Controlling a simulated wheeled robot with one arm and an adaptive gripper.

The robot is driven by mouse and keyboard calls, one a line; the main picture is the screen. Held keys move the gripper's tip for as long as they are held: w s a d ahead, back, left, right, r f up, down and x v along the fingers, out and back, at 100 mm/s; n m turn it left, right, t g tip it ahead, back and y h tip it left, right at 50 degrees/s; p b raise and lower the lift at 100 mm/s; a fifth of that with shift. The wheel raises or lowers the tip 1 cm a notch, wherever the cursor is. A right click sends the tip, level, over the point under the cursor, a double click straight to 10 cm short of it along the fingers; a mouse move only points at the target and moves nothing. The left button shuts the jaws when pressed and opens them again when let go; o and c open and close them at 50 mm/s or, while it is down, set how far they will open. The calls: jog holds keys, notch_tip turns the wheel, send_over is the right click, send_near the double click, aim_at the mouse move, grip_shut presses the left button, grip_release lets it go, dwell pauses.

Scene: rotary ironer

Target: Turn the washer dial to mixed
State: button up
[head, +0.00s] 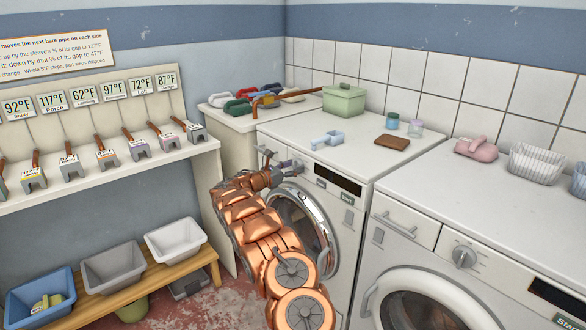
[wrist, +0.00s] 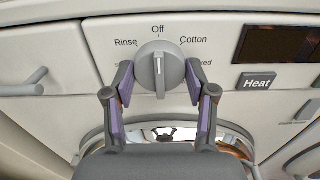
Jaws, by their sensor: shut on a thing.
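The washer dial (wrist: 153,62) is a round grey knob with a raised bar, which stands upright, on the pale panel in the wrist view. Labels around it read Rinse at left, Off at top and Cotton at right. In the head view, my gripper (head: 283,172) is at the front panel of the left machine (head: 345,240), hiding most of the dial.
A Heat button (wrist: 257,81) and dark display (wrist: 275,44) are right of the dial; a handle (wrist: 24,84) is left. The round door (head: 301,222) lies below my gripper. Another machine (head: 425,265) with its own dial (head: 464,256) stands at right.

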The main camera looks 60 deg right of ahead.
jog(key=shift+c, duration=1)
jog(key=shift+f+b, duration=0.15)
jog(key=shift+b, duration=0.45)
jog(key=shift+m+b, duration=8.8)
jog(key=shift+b, duration=2.4)
jog(key=o, duration=1.2)
